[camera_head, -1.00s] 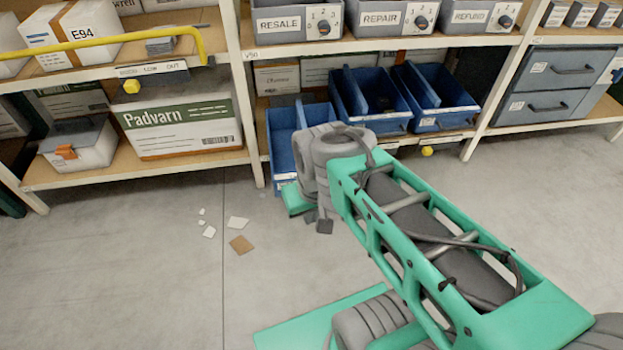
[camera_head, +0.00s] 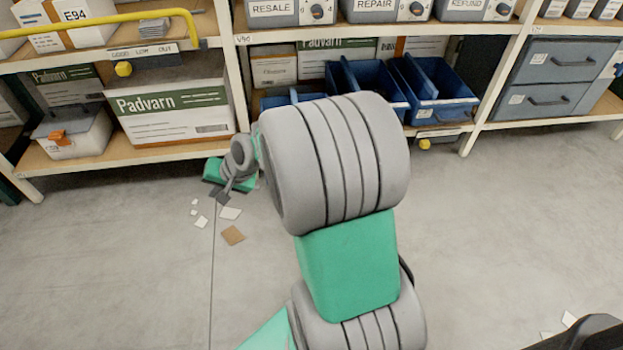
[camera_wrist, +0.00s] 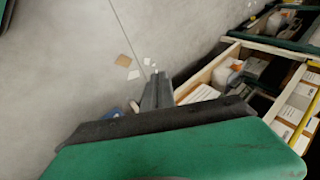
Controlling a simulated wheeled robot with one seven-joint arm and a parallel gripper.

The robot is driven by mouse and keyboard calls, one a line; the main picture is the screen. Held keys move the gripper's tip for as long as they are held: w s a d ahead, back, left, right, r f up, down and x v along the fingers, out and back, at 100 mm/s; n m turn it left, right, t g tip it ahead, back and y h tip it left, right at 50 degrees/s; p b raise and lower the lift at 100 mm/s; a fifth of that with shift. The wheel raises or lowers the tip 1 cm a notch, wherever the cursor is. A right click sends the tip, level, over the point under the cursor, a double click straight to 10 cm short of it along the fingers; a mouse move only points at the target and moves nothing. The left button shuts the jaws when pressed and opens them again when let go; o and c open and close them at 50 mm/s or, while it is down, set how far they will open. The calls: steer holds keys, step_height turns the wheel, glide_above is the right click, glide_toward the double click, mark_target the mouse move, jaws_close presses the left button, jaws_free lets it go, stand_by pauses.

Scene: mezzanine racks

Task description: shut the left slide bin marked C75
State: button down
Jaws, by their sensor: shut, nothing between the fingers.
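The left blue slide bin (camera_head: 272,102) is at the left end of the row of blue bins on the lower middle shelf. Only its upper rear part shows in the head view. My arm hides its front, so I cannot tell how far out it stands. No C75 mark is readable. My gripper (camera_head: 222,197) is left of the bin, low in front of the shelf post, pointing down. In the wrist view my gripper (camera_wrist: 157,93) has its dark fingers together with nothing between them. A small blue patch (camera_wrist: 115,112) shows beside it; I cannot tell which bin it is.
Two more blue bins (camera_head: 437,95) stand to the right on the same shelf. A white shelf post (camera_head: 237,75) and a Padvarn carton (camera_head: 170,113) are at the left. Paper scraps, including a brown one (camera_head: 232,235), lie on the floor. The left floor is otherwise clear.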

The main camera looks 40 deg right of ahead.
steer(key=w+d+f+m+t+h+b, duration=0.1)
steer(key=w+d+f+m+t+b, duration=0.2)
steer(key=d+f+m, duration=0.5)
steer(key=w+d+f+m+t+h+b, duration=0.1)
steer(key=d+f+m+t+b, duration=0.25)
steer(key=d+f+m, duration=0.4)
steer(key=s+d+f+m+t+h+b, duration=0.1)
steer(key=s+d+f+m+h, duration=0.3)
steer(key=s+d+m+h, duration=0.4)
steer(key=s+d+f+m+t+h+b, duration=0.1)
steer(key=s+d+f+m+h+b, duration=0.2)
steer(key=s+d+m, duration=0.5)
steer(key=w+d+m, duration=0.1)
steer(key=w+d, duration=0.2)
steer(key=w, duration=0.1)
steer(key=w+d+m, duration=0.1)
steer(key=w+d, duration=0.1)
steer(key=w, duration=0.3)
steer(key=w+d+f+m, duration=0.1)
steer(key=w+d, duration=0.2)
steer(key=w, duration=0.1)
steer(key=shift+w+d, duration=0.35)
steer(key=shift+w, duration=0.05)
